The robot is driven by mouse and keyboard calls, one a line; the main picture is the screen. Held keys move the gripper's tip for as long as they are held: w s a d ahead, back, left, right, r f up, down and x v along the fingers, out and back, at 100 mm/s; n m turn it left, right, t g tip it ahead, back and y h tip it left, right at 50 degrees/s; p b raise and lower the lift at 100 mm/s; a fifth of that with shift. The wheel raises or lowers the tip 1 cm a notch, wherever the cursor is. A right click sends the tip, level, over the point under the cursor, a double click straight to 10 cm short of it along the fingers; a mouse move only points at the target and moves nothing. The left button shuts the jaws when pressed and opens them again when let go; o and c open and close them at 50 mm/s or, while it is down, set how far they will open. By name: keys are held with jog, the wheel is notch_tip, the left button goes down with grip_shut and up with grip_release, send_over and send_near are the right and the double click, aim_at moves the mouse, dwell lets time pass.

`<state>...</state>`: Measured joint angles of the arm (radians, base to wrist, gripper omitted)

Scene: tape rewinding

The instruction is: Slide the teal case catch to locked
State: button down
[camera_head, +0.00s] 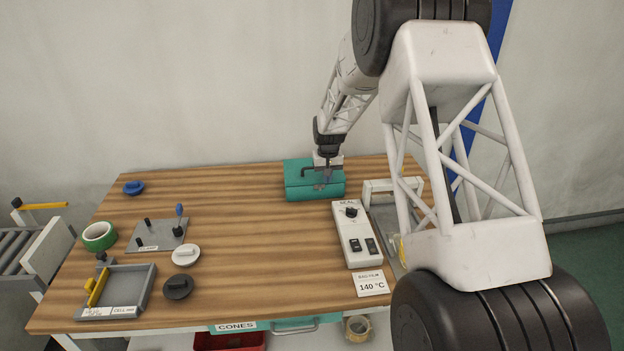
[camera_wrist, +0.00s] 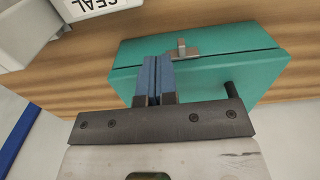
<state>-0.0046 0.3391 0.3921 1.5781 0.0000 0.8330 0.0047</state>
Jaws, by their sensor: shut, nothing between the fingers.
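The teal case (camera_head: 300,190) sits shut at the back of the wooden table, right of the middle. Its catch (camera_wrist: 181,49) is a small grey metal piece at the lid seam, seen in the wrist view, where the case (camera_wrist: 235,55) fills the upper right. Whether the catch is at the locked end I cannot tell. My gripper (camera_head: 326,184) is over the case in the head view. In the wrist view my gripper's blue fingers (camera_wrist: 154,62) are together and empty, their tips just beside the catch; contact is unclear.
A white sealer box (camera_head: 351,247) with a knob and switches stands right front of the case, beside a white-framed unit (camera_head: 388,186). A grey plate with pegs (camera_head: 155,235), lids, green tape (camera_head: 99,236) and a grey tray (camera_head: 130,294) lie left. The table middle is clear.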

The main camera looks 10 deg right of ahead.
aim_at(320, 188)
jog(key=shift+f, duration=0.6)
jog(key=shift+f, duration=0.7)
